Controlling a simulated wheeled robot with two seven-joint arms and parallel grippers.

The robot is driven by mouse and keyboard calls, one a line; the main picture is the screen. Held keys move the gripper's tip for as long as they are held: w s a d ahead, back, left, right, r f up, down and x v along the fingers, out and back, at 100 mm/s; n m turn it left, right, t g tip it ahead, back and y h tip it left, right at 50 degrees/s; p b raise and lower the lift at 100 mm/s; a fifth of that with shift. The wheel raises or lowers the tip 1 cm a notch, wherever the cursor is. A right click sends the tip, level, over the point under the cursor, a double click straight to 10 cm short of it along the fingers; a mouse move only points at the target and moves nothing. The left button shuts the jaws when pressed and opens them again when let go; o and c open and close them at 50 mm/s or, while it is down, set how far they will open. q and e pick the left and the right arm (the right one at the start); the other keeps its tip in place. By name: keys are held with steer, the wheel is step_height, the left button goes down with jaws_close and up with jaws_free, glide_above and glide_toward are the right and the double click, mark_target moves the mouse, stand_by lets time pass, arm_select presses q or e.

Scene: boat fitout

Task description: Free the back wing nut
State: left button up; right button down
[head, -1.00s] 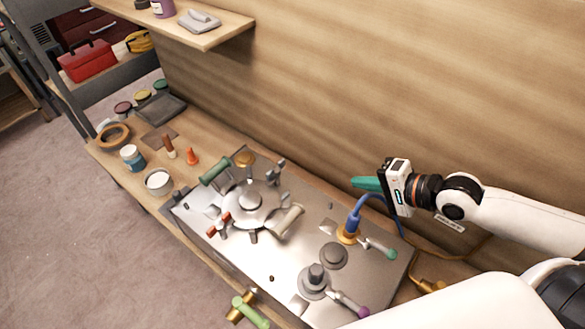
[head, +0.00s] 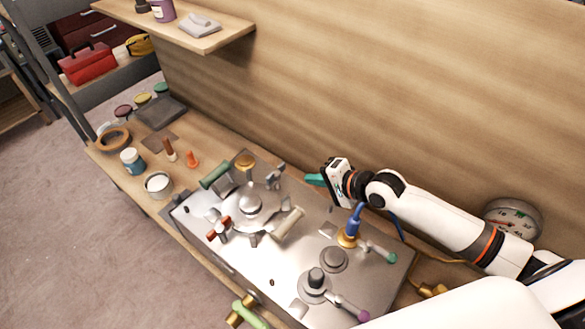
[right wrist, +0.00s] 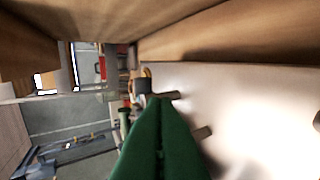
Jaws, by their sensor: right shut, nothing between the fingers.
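The round metal hatch (head: 250,205) sits on the steel plate with several clamps and handles around its edge. At its back edge stands a grey winged fitting (head: 275,176), which looks like the back wing nut. My right gripper (head: 314,180) has teal fingers, shut and empty, pointing left toward that fitting. It is to the right of the fitting and apart from it. In the right wrist view the shut green fingers (right wrist: 160,150) fill the lower middle, with a grey piece (right wrist: 162,95) just beyond their tips. My left gripper is not in view.
A blue hose fitting (head: 354,222) rises from the plate below my right forearm. A wooden wall stands close behind the plate, with a gauge (head: 513,217) on the right. A white-filled cup (head: 158,184) and an orange cone (head: 192,159) stand left of the plate.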

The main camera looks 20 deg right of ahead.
mark_target(283, 169)
steer(key=w+a, duration=0.1)
steer(key=w, duration=0.1)
steer(key=w+a+f+p, duration=0.1)
steer(key=w, duration=0.1)
steer(key=w+a, duration=0.2)
steer(key=shift+f, duration=0.35)
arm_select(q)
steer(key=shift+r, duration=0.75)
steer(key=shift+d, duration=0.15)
